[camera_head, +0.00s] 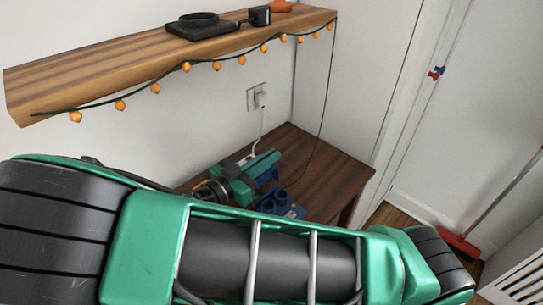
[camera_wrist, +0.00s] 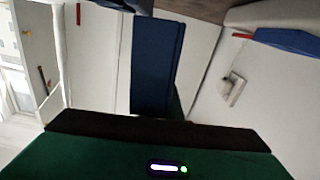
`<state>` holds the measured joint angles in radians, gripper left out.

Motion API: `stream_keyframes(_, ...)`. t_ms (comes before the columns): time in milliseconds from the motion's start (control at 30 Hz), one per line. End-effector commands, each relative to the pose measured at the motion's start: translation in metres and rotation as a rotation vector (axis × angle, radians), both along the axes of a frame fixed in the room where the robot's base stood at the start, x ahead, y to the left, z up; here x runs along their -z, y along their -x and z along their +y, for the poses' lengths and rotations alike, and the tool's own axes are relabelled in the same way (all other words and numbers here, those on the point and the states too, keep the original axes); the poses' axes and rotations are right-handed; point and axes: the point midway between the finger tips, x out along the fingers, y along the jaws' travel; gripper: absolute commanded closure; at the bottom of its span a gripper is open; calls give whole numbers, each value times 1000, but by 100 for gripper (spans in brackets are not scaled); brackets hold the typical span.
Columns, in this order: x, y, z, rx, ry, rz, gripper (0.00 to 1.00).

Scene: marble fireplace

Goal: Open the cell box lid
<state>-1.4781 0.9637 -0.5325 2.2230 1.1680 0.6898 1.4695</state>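A blue object with short round cylinders (camera_head: 280,207) is on the brown table, partly hidden behind my green arm; it may be the cell box, but I cannot make out a lid. My gripper (camera_head: 268,178) is seen small over the table, close to this blue object; its fingertips are not clear, and I cannot tell whether they touch it. In the wrist view, a tall blue panel (camera_wrist: 155,65) stands in the middle above my dark green gripper body, and I cannot tell what it belongs to. Another blue piece (camera_wrist: 290,41) shows at the upper right.
The brown table (camera_head: 335,170) stands against the white wall. A wooden shelf (camera_head: 110,62) with orange string lights hangs above, carrying a black device (camera_head: 203,23). A wall outlet (camera_head: 256,97) has a plug and white cable. A red broom (camera_head: 459,244) stands right; some floor there is clear.

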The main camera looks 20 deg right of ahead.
Motion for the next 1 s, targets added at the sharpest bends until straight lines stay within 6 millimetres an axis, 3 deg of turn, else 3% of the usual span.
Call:
stream_keyframes(167,1,0,1,-2,-1,3,100)
stream_keyframes(200,1,0,1,-2,-1,3,86)
stream_keyframes(267,1,0,1,-2,-1,3,77)
stream_keyframes(667,0,4,9,-4,-1,-1,77)
stream_keyframes(1000,1,30,63,-6,-1,1,77)
